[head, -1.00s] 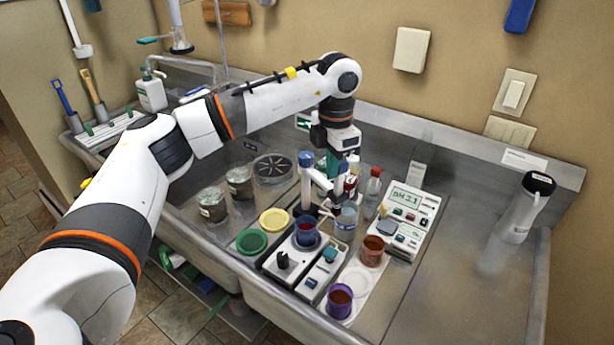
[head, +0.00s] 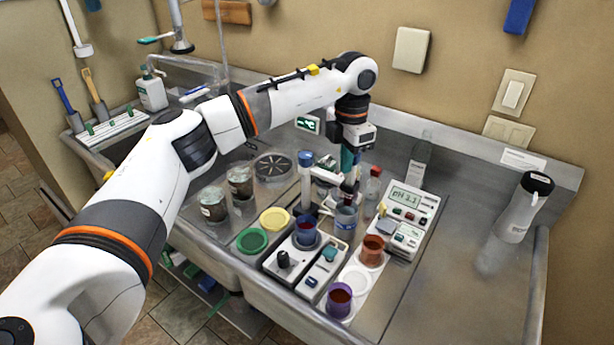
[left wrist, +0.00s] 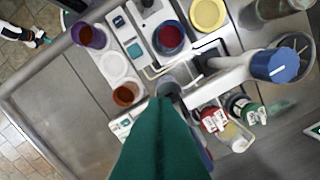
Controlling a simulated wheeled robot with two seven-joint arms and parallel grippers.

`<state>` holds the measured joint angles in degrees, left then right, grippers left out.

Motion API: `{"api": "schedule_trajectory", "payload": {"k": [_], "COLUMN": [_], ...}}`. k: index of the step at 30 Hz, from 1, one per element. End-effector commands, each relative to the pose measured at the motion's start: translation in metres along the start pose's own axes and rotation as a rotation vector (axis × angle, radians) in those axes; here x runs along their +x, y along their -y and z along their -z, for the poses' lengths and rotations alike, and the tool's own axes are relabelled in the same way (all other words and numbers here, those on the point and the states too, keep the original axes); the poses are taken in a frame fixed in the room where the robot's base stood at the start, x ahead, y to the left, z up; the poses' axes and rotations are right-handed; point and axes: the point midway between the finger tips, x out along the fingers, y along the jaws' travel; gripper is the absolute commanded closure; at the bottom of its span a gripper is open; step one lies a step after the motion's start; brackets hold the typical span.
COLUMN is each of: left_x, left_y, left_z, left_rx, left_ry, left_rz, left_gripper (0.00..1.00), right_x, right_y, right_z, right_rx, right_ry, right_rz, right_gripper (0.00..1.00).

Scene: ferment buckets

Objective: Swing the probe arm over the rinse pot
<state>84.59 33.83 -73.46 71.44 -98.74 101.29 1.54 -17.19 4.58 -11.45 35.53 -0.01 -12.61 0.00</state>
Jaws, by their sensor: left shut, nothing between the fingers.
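The probe arm (head: 327,176) is a white bar on a post with a blue cap (head: 306,158). It reaches right, its outer end above a clear pot with a blue label (head: 345,224), apparently the rinse pot. In the left wrist view the bar (left wrist: 215,80) runs from the blue cap (left wrist: 275,65) to the grey pot (left wrist: 168,90). My left gripper (head: 350,162) has teal fingers, shut and empty, just behind the bar's outer end. Contact is unclear. My right gripper (left wrist: 43,38) seems to show small at the left wrist view's edge; its jaws are unclear.
A blue cup with red liquid (head: 306,229) stands on the stirrer. An orange cup (head: 372,248) and purple cup (head: 339,299) stand in front. A red-capped bottle (head: 373,186) and pH meter (head: 405,208) are close right. The sink's right side is mostly clear.

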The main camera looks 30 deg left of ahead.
Motion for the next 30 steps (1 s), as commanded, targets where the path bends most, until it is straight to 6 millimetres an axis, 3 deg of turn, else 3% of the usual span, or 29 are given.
{"api": "schedule_trajectory", "payload": {"k": [17, 30], "left_x": [-0.002, -0.036], "left_y": [-0.004, -0.003], "left_z": [-0.015, -0.015], "left_rx": [-0.001, -0.001], "left_ry": [0.0, 0.0], "left_rz": [-0.001, 0.0], "left_gripper": [1.0, 1.0], "right_x": [0.002, -0.02], "right_y": [-0.001, 0.0], "right_z": [0.0, -0.002], "right_rx": [0.0, 0.0], "right_ry": [0.0, 0.0], "right_rz": [-0.001, -0.001], "right_gripper": [1.0, 1.0]}}
